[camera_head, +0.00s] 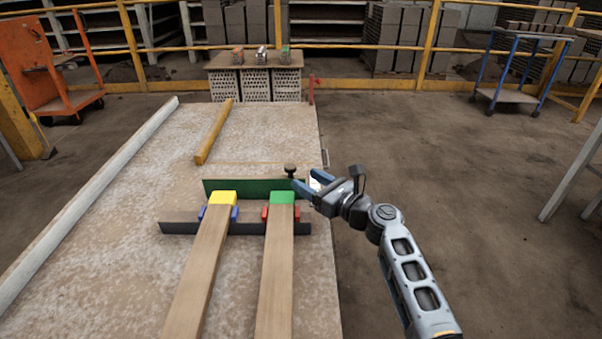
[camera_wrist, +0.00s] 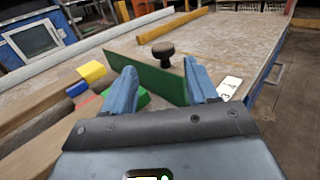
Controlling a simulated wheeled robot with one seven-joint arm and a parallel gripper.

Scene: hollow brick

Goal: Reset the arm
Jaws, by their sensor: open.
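My gripper (camera_head: 304,187) is at the right edge of the table, close to a green board (camera_head: 254,187) standing on the table. In the wrist view my gripper (camera_wrist: 162,88) has its two blue fingers spread apart. A dark round knob (camera_wrist: 163,54) shows between and beyond the fingers, near the top of the green board (camera_wrist: 155,77). The knob also shows in the head view (camera_head: 291,170), just left of the fingertips. I cannot tell whether the fingers touch the board. Nothing is seen held between the fingers.
Two wooden planks with a yellow block (camera_head: 222,198) and a green block (camera_head: 283,197) at their ends lie on the table (camera_head: 150,190). A yellow bar (camera_head: 214,132) lies farther back. A white card (camera_wrist: 230,88) is right of the fingers. Floor right of the table is open.

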